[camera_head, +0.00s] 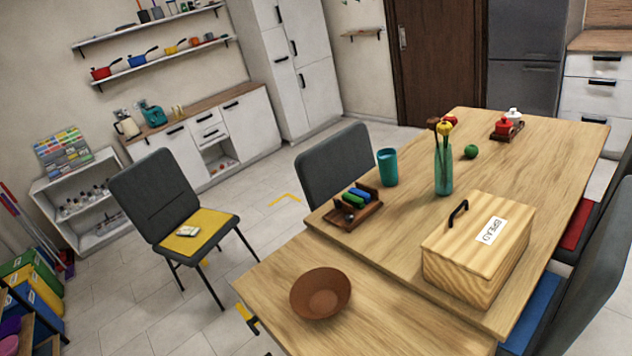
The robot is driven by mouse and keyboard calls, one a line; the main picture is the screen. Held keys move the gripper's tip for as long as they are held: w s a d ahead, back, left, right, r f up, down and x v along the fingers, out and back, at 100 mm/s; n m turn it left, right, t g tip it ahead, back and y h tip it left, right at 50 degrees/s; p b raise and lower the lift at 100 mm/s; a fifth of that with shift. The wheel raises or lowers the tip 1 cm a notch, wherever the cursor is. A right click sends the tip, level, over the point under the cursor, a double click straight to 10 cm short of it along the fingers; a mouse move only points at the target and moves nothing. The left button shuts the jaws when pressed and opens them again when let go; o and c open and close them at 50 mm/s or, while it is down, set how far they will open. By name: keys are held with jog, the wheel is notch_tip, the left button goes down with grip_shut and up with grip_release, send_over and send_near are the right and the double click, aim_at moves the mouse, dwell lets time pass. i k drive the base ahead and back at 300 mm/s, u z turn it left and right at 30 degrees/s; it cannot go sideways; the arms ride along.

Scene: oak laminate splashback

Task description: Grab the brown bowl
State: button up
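The brown bowl (321,293) is round and open at the top. It sits upright near the left edge of the lower, nearer wooden table section (389,326), and it looks empty. Nothing touches it. My gripper does not show in the camera_head view, so its opening and its place relative to the bowl cannot be seen.
A chair (166,200) stands left. Floor between chair and table is mostly free.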

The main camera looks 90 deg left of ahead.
aim_at(321, 292)
jog(key=u, duration=1.2)
jog(key=k, duration=0.55)
jog(key=u, duration=0.1)
jog(key=i, duration=0.6)
jog(key=z, duration=0.15)
